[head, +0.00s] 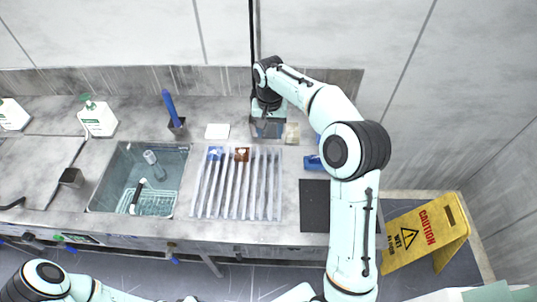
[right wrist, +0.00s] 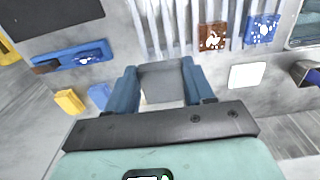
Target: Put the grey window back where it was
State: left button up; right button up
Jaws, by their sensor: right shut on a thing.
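The grey window (right wrist: 162,82) is a grey block held between the two blue fingers of my right gripper (right wrist: 163,88) in the right wrist view. In the head view, my right gripper (head: 268,128) is low over the back of the counter, right of the white square and behind the ribbed rack. The grey window is mostly hidden by the gripper there. I cannot tell whether it touches the counter. My left arm shows at the bottom left of the head view, but its gripper is out of view.
A ribbed rack (head: 237,205) holds a blue square (head: 214,153) and a brown square (head: 241,154) at its back. A white square (head: 217,131) lies left of the gripper, a pale yellow block (head: 292,133) right. A sink (head: 112,190), dark mat (head: 315,205) and brush cup (head: 177,127) stand around.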

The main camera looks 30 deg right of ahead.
send_over(269, 161)
notch_tip(269, 161, down, 6)
jog(key=shift+s+f+b, duration=0.15)
jog(key=shift+b, duration=0.2)
pick_arm(q)
jog(key=shift+s+f, duration=0.85)
jog(key=shift+s, duration=0.15)
pick_arm(e)
notch_tip(269, 161, down, 6)
jog(key=shift+r, duration=0.1)
jog(key=o, duration=1.1)
jog(key=shift+f, duration=0.2)
